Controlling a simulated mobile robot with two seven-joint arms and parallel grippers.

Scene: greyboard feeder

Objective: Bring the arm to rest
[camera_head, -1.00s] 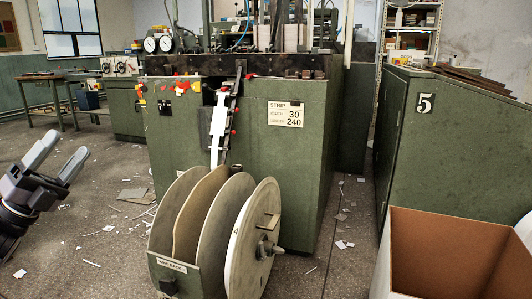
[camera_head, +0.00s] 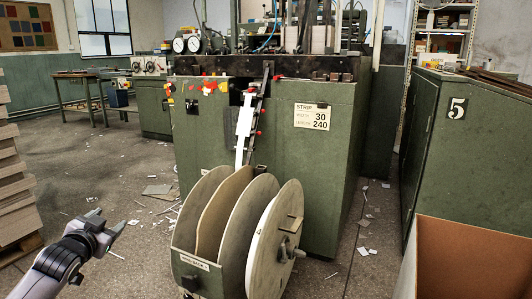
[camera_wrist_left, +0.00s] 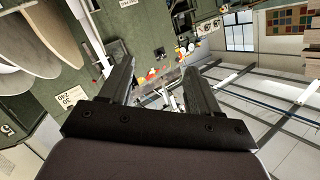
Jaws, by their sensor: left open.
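My left arm comes in at the lower left of the head view. Its gripper (camera_head: 112,228) is over the open floor, left of the reel stand and apart from it. In the left wrist view the two fingers of this gripper (camera_wrist_left: 158,88) stand apart with nothing between them. Behind the fingers the wrist view shows the machine and the room tilted. My right gripper shows in neither view.
A green machine (camera_head: 335,165) with a strip label stands in the middle. A reel stand with large discs (camera_head: 275,235) is in front of it. A cardboard box (camera_head: 470,255) is at the lower right, a green cabinet (camera_head: 470,170) behind it. Stacked boards (camera_head: 12,190) stand at the left. Scraps litter the floor.

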